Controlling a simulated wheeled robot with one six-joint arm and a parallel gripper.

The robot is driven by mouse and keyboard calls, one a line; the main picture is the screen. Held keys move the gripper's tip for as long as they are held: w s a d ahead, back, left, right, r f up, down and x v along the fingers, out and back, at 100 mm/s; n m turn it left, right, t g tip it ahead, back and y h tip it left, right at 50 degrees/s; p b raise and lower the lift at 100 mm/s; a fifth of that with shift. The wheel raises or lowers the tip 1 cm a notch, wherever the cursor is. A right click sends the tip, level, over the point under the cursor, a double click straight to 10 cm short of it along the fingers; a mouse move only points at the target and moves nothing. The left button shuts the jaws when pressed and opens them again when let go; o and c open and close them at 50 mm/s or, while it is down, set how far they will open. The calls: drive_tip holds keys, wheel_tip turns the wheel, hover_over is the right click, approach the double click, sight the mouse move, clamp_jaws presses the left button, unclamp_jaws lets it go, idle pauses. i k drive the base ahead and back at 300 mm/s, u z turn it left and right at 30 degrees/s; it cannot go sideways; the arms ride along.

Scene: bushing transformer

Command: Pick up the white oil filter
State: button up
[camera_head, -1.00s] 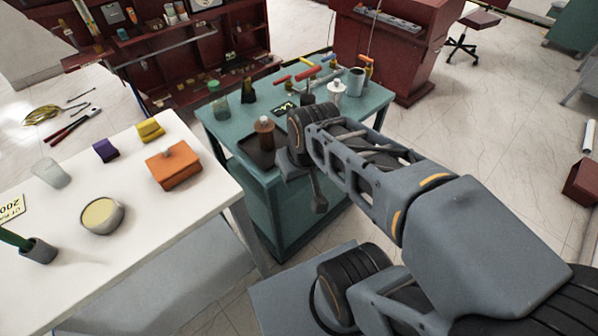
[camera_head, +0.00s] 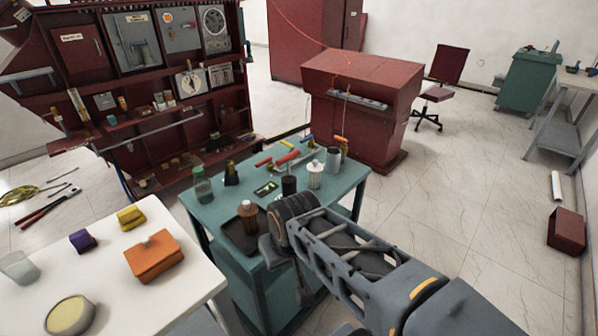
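The white oil filter (camera_head: 316,176) is a small pale cylinder with a narrow top. It stands upright towards the back right of the teal cart's top (camera_head: 213,209), between a dark cylinder (camera_head: 289,187) and a grey cup (camera_head: 333,159). My arm reaches in from the lower right. My gripper (camera_head: 299,288) hangs at the arm's end over the cart's near side, in front of and apart from the filter. The wrist covers much of the gripper, and its fingers are not clear. I see nothing held in it.
A brown bottle (camera_head: 248,215) stands on a dark tray near the wrist. A green-capped bottle (camera_head: 203,186) and red-handled tools (camera_head: 288,157) share the cart. A white table (camera_head: 110,262) lies left. A red console (camera_head: 363,95) stands behind.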

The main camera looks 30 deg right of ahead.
sight(315, 169)
drive_tip(key=u, duration=3.6)
drive_tip(key=k, duration=2.1)
drive_tip(key=z, duration=0.6)
